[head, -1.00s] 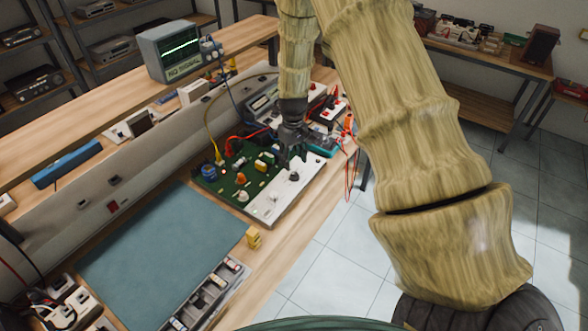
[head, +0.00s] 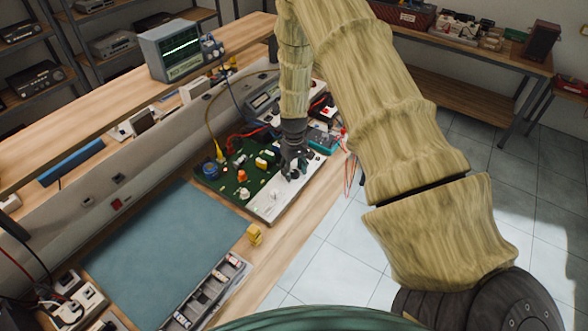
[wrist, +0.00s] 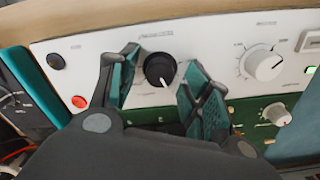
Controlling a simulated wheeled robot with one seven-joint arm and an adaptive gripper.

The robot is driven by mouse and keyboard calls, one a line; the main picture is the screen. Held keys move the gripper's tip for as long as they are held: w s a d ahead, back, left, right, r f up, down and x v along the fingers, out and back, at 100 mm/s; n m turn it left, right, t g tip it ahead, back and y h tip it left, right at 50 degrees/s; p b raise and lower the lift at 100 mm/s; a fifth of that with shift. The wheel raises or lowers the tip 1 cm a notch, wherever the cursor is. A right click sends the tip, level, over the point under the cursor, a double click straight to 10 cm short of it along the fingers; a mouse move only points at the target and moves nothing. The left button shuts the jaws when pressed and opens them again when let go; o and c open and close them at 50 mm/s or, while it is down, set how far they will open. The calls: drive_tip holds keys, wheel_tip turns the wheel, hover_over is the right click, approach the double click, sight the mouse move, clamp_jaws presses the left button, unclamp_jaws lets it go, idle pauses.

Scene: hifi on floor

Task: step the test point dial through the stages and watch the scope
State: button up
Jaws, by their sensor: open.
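The test point dial is probably the black knob (wrist: 160,69) with a white pointer on the white panel strip (wrist: 205,50); its lettering is too blurred to read. My gripper (wrist: 160,62) is open, with one finger on each side of this knob; I cannot tell whether they touch it. In the head view my gripper (head: 294,172) is over the far part of the panel and hides that knob. A larger white knob (wrist: 263,64) sits to the right in the wrist view.
A green circuit board (head: 235,178) with several parts adjoins the panel strip. A red button (wrist: 80,101) and dark button (wrist: 56,61) are left of the knob. Red cables (head: 349,172) hang at the bench edge. The blue mat (head: 165,250) is clear.

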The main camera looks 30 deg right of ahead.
drive_tip(key=c, duration=1)
drive_tip(key=shift+c, duration=0.2)
drive_tip(key=m+b, duration=0.2)
drive_tip(key=m, duration=0.1)
drive_tip(key=shift+m, duration=0.3)
drive_tip(key=shift+d+m+b, duration=0.1)
drive_tip(key=shift+m+b, duration=0.55)
drive_tip(key=shift+m, duration=1.35)
drive_tip(key=shift+r, duration=0.1)
drive_tip(key=o, duration=1)
